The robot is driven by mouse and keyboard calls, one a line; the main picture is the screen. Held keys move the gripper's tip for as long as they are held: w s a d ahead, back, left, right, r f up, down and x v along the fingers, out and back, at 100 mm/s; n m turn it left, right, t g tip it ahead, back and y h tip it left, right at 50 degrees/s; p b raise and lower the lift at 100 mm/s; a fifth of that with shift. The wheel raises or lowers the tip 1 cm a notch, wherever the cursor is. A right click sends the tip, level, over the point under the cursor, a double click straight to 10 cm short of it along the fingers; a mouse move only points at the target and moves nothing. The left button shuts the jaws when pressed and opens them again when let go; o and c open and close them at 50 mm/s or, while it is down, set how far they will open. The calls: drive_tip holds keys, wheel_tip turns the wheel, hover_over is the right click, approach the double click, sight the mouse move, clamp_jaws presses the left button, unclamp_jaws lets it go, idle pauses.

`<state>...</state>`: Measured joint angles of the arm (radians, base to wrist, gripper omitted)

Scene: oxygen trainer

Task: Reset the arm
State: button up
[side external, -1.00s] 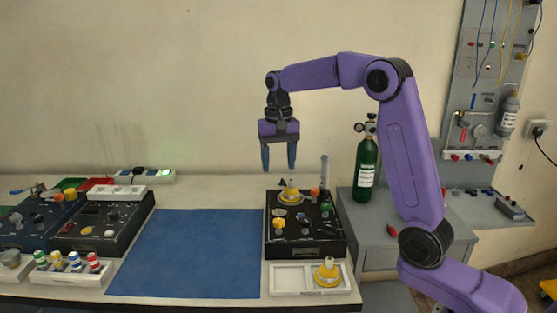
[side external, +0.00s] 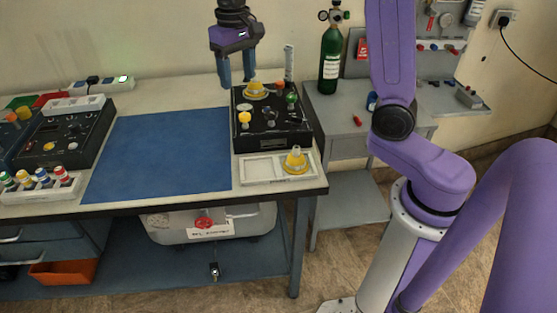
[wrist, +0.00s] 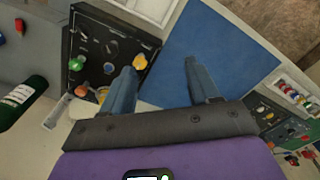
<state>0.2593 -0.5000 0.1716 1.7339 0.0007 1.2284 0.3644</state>
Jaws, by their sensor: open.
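My gripper (side external: 237,82) is open and empty, fingers pointing down, above the back left corner of the black trainer box (side external: 268,134). In the wrist view my gripper (wrist: 159,68) has its two blue fingers spread, nothing between them, with the box (wrist: 108,48) at the left and the blue mat (wrist: 225,50) at the right. The box carries a yellow fitting (side external: 257,90), a yellow knob (side external: 244,119) and a green knob (side external: 292,98). A clear tube (side external: 289,56) stands behind it. Whether the fingers touch anything is not clear; they appear apart from the box.
A white tray (side external: 264,170) with a yellow fitting (side external: 295,160) lies before the box. A green cylinder (side external: 330,58) stands on the grey side cabinet. Another black box (side external: 62,143) and a rack of coloured caps (side external: 38,188) are at the left. The blue mat (side external: 160,155) is clear.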

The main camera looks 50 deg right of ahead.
drive_tip(key=s+f+n, duration=0.3)
drive_tip(key=s+n, duration=0.4)
drive_tip(key=s, duration=0.8)
drive_tip(key=s+f+n, duration=0.4)
drive_tip(key=s+n, duration=0.3)
drive_tip(key=s, duration=0.7)
drive_tip(key=shift+s+a, duration=0.3)
drive_tip(key=shift+s, duration=0.05)
